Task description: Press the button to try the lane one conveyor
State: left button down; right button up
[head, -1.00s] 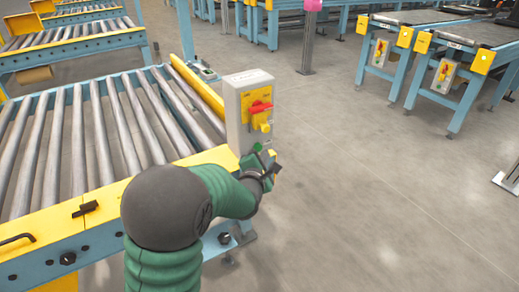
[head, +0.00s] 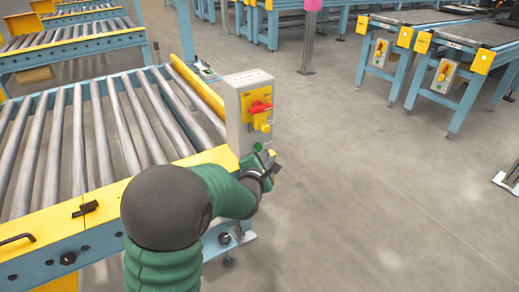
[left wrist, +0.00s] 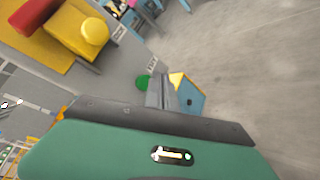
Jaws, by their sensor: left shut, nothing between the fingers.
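A grey control box (head: 237,125) stands at the right corner of the near roller conveyor (head: 128,190). Its face has a red switch handle (head: 260,107) on a yellow plate, with a green button (head: 258,147) lower down. The green button also shows in the left wrist view (left wrist: 142,82), just beside the fingertips. My left gripper (head: 268,168) is shut and empty, close to the lower face of the box by the button. I cannot tell whether the fingertips touch it. My right gripper is out of view.
The yellow side rail (head: 198,88) of the conveyor runs behind the box. More conveyors with yellow-plated control boxes (head: 444,76) stand at the back right. A grey post (head: 308,45) stands at the back. The floor (head: 370,190) to the right is clear.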

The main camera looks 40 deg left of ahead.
pick_arm(q)
jog(key=shift+w+a+r, duration=0.1)
jog(key=shift+a, duration=0.25)
jog(key=shift+w+a, duration=0.2)
jog(key=shift+a, duration=0.3)
dwell(0.6)
jog(key=shift+d, duration=0.15)
jog(key=shift+s+d, duration=0.4)
jog(key=shift+d, duration=0.35)
jog(key=shift+s+d, duration=0.3)
jog(key=shift+d, duration=0.45)
jog(key=shift+s+d, duration=0.35)
jog(key=shift+d, duration=0.45)
jog(key=shift+s+d, duration=0.3)
jog(key=shift+d, duration=0.45)
